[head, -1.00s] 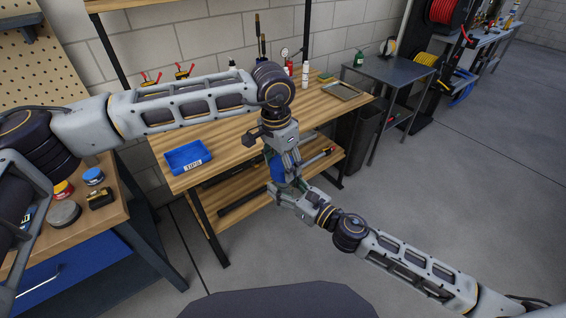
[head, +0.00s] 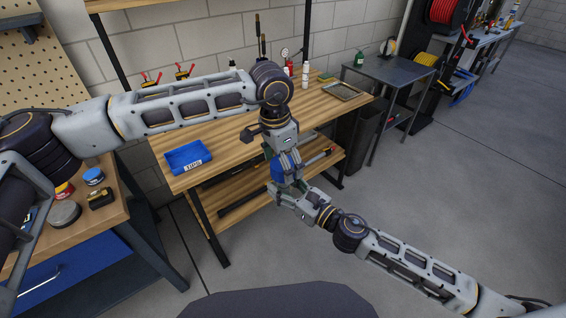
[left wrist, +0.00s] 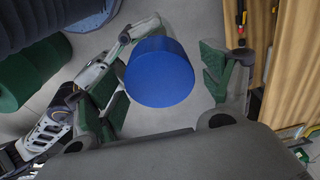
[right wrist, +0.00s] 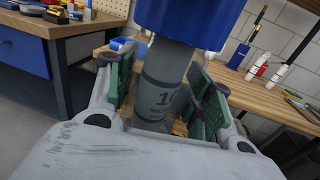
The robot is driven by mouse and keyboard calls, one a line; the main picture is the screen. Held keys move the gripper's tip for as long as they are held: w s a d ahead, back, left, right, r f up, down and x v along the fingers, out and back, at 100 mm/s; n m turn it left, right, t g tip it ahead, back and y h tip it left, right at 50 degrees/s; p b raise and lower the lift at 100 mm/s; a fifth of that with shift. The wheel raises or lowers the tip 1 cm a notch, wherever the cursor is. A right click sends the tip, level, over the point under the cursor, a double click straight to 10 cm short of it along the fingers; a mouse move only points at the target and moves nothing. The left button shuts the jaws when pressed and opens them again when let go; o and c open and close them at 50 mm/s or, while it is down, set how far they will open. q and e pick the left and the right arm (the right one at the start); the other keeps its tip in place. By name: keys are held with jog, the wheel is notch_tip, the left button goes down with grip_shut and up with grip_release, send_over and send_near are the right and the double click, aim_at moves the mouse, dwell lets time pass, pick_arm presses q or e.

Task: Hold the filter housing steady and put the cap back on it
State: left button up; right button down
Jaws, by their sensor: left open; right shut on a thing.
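From above, the cap's round blue top (left wrist: 160,78) lies between the spread fingers of my open left gripper (left wrist: 165,88), with space on both sides. In the head view the left gripper (head: 288,160) points down and partly hides the cap (head: 276,171).
A wooden workbench (head: 225,140) with a lower shelf stands behind the grippers, holding a blue bin (head: 187,157) and a metal tray (head: 342,91). The floor at the right is open.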

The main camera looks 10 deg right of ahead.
pick_arm(q)
jog(key=shift+r, duration=0.1)
jog(key=shift+r, duration=2.2)
jog(key=shift+f, duration=0.1)
jog(key=shift+c, duration=0.4)
